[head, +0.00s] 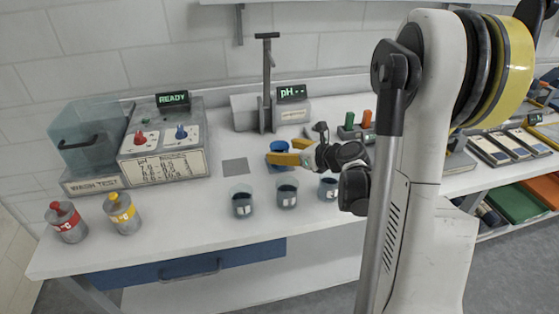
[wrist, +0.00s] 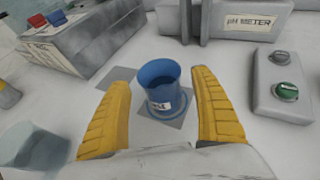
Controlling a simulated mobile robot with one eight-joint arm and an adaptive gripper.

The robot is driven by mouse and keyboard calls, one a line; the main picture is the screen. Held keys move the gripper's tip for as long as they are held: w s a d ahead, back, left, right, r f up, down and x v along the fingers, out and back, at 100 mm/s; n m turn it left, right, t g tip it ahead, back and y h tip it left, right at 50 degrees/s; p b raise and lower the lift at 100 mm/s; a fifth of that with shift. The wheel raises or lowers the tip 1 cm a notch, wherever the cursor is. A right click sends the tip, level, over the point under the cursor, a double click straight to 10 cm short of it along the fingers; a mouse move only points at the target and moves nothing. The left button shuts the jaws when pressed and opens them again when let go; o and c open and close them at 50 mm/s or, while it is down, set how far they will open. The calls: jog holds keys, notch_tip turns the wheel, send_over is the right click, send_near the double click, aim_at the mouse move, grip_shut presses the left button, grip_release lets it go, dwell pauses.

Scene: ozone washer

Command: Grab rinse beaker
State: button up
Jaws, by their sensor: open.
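The blue beaker, which I take to be the rinse beaker (head: 279,147), stands upright on a grey square on the bench. In the wrist view the blue beaker (wrist: 159,78) has a small white label on its front. My gripper (head: 283,151) is open, with its yellow fingers close to the beaker; the near finger hides part of it in the head view. In the wrist view my gripper (wrist: 160,80) has one finger on each side of the beaker, with a visible gap on both sides.
Several clear beakers with dark liquid (head: 287,195) stand in front of my gripper. The pH meter (head: 292,108) and its stand are behind. A wash test unit (head: 165,150) and two bottles (head: 123,213) stand left.

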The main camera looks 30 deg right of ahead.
aim_at(277, 147)
jog(key=x, duration=0.2)
jog(key=shift+w+f, duration=0.1)
jog(key=shift+w, duration=0.15)
jog(key=shift+s, duration=0.1)
jog(key=c, duration=1.5)
